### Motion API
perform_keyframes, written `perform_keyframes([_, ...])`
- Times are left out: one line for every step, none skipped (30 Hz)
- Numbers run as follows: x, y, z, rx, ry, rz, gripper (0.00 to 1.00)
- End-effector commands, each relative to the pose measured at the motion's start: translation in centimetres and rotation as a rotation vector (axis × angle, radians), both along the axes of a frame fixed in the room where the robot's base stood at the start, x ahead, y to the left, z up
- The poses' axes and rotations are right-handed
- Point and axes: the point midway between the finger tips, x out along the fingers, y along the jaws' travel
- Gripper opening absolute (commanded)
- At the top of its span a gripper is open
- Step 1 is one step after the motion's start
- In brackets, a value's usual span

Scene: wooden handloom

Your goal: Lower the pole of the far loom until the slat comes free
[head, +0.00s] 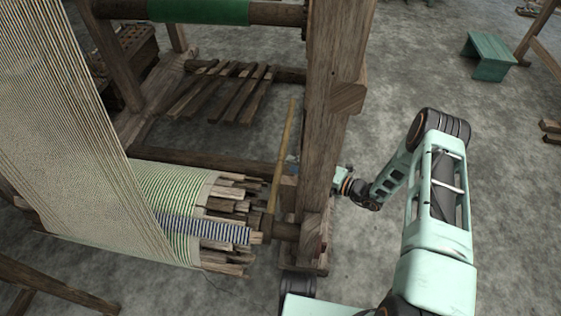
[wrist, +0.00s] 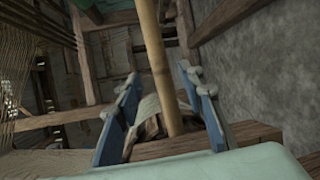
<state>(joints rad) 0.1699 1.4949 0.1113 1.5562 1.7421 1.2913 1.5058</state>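The pole (head: 282,150) is a thin tan stick standing nearly upright beside the loom's thick post in the head view. Its lower end is near the end of the cloth roller (head: 180,195). Several wooden slats (head: 232,192) stick out around the roller's end; I cannot tell which one the pole holds. My gripper (wrist: 160,80) has blue fingers spread apart in the wrist view. The pole (wrist: 155,60) appears between them, with gaps on both sides. In the head view the post hides most of my gripper; a small blue part (head: 291,160) shows beside the pole.
The thick wooden post (head: 325,110) stands between my arm and the pole. Pale warp threads (head: 65,120) slope down at the left. Wooden treadles (head: 225,90) lie behind. A green bench (head: 488,56) stands at the far right.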

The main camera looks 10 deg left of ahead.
Motion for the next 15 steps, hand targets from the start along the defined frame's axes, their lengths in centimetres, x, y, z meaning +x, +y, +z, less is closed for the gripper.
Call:
perform_keyframes([0.3,1.1,-0.4,0.000,-0.001,0.004,0.36])
perform_keyframes([0.5,1.7,-0.5,0.000,-0.002,0.005,0.36])
perform_keyframes([0.8,2.3,-0.6,-0.001,-0.002,0.003,0.36])
perform_keyframes([0.9,2.8,-0.7,-0.002,-0.003,0.005,0.36])
perform_keyframes([1.1,3.2,-0.8,0.000,-0.003,0.004,0.36])
perform_keyframes([1.3,3.8,-0.8,0.000,-0.003,0.004,0.36])
perform_keyframes([1.4,4.2,-0.9,-0.002,-0.003,0.005,0.36])
perform_keyframes([1.6,4.5,-0.9,-0.002,-0.003,0.004,0.36])
perform_keyframes([1.8,4.8,-1.0,-0.001,-0.002,0.002,0.36])
perform_keyframes([1.8,5.1,-1.0,-0.001,-0.002,0.002,0.36])
perform_keyframes([1.9,5.3,-1.0,-0.001,-0.002,0.002,0.36])
perform_keyframes([2.0,5.5,-1.0,-0.001,-0.002,0.002,0.36])
perform_keyframes([2.0,5.5,-1.0,-0.002,-0.002,0.001,0.36])
perform_keyframes([2.1,5.6,-1.0,-0.002,-0.001,0.001,0.36])
perform_keyframes([2.1,5.7,-1.0,-0.002,-0.002,0.000,0.36])
